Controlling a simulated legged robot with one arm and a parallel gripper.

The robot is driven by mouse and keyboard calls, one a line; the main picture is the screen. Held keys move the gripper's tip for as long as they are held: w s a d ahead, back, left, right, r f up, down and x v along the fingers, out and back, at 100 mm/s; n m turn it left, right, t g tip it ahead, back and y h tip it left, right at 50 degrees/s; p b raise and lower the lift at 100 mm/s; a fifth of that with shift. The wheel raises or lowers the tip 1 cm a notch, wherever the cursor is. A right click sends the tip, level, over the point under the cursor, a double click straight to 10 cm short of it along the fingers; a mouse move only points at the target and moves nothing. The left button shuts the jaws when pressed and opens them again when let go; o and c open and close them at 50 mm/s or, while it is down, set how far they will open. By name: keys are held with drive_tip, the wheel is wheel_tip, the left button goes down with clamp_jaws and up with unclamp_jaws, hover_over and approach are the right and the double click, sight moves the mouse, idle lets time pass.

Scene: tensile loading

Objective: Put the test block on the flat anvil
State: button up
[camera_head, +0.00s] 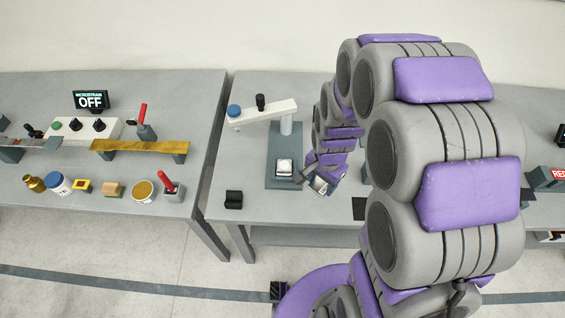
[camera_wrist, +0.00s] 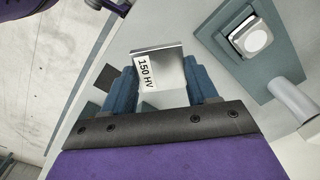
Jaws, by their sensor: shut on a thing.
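The test block (camera_wrist: 160,72) is a shiny silver block marked "150 HV". It sits between the two blue fingers of my gripper (camera_wrist: 165,88), which is shut on it. In the head view the block (camera_head: 321,186) shows small at the tip of my gripper (camera_head: 318,182), just right of the tester's base. The flat anvil (camera_head: 284,166) is a pale square piece on the grey-green base plate under the tester's arm.
The tester's upright column (camera_head: 291,133) and overhanging white arm (camera_head: 262,113) stand by the anvil. A black square (camera_head: 359,208) lies to the right. The left table (camera_head: 60,100) holds several other items.

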drive_tip(key=shift+s+a+f+m, duration=0.15)
drive_tip(key=shift+s+m, duration=0.35)
drive_tip(key=shift+s, duration=0.35)
drive_tip(key=shift+w+a, duration=0.25)
drive_tip(key=b, duration=0.2)
hover_over(284, 164)
drive_tip(key=shift+s+d+f, duration=0.15)
drive_tip(key=shift+s+f, duration=0.05)
drive_tip(key=shift+f, duration=0.6)
drive_tip(key=shift+w+f, duration=0.15)
drive_tip(key=shift+f, duration=0.1)
wheel_tip(284, 164, down, 3)
drive_tip(key=shift+f+b, duration=0.1)
drive_tip(key=shift+b, duration=0.45)
drive_tip(key=o, duration=1.2)
